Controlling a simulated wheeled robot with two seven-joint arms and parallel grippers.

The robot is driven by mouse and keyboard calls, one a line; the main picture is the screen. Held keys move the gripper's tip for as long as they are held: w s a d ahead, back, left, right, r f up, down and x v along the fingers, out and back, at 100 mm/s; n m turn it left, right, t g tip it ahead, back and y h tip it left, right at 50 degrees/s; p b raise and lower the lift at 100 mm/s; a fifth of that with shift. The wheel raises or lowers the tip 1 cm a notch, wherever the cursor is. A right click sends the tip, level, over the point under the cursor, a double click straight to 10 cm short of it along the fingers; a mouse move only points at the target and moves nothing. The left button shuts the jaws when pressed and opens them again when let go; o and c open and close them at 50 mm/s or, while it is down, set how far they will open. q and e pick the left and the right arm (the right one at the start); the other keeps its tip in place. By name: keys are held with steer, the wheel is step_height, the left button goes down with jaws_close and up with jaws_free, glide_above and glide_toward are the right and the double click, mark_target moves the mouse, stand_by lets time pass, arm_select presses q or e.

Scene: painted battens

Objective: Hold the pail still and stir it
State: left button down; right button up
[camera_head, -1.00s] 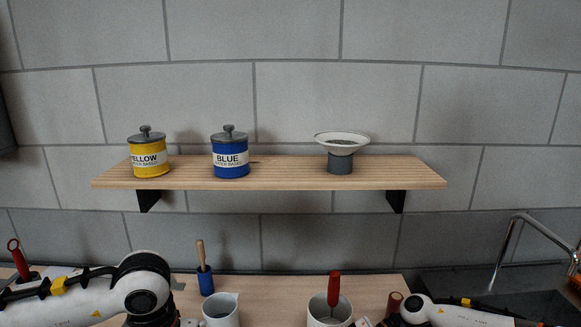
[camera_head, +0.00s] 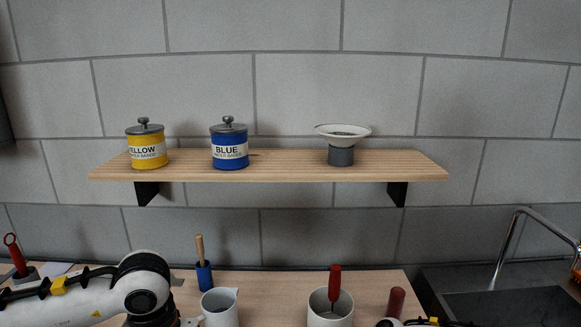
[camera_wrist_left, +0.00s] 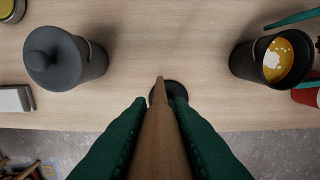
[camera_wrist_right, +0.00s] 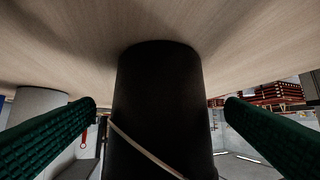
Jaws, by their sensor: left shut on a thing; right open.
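A dark pail (camera_wrist_left: 248,62) holding yellow paint with white patches stands on the wooden worktop, at the right of the left wrist view. In the right wrist view a dark pail (camera_wrist_right: 158,80) with a thin wire handle stands between the fingers of my right gripper (camera_wrist_right: 161,104). These fingers are open, one on each side, with gaps visible. My left gripper (camera_wrist_left: 155,102) is shut on a flat wooden stick (camera_wrist_left: 160,125). The stick is to the left of the paint pail, above a small dark round thing (camera_wrist_left: 178,90) it partly hides. The head view shows neither pail nor fingertips.
A lidded dark pail (camera_wrist_left: 92,60) stands left of the stick. A yellow-rimmed tin (camera_wrist_left: 10,12) and a red thing (camera_wrist_left: 308,95) lie near the edges. A white jug (camera_head: 219,312) and a white pot (camera_head: 330,315) stand below the shelf (camera_head: 290,172). Bare worktop lies between the pails.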

steer(key=shift+b+x, duration=0.65)
steer(key=shift+x, duration=1.1)
steer(key=c, duration=0.7)
steer(key=shift+o, duration=0.2)
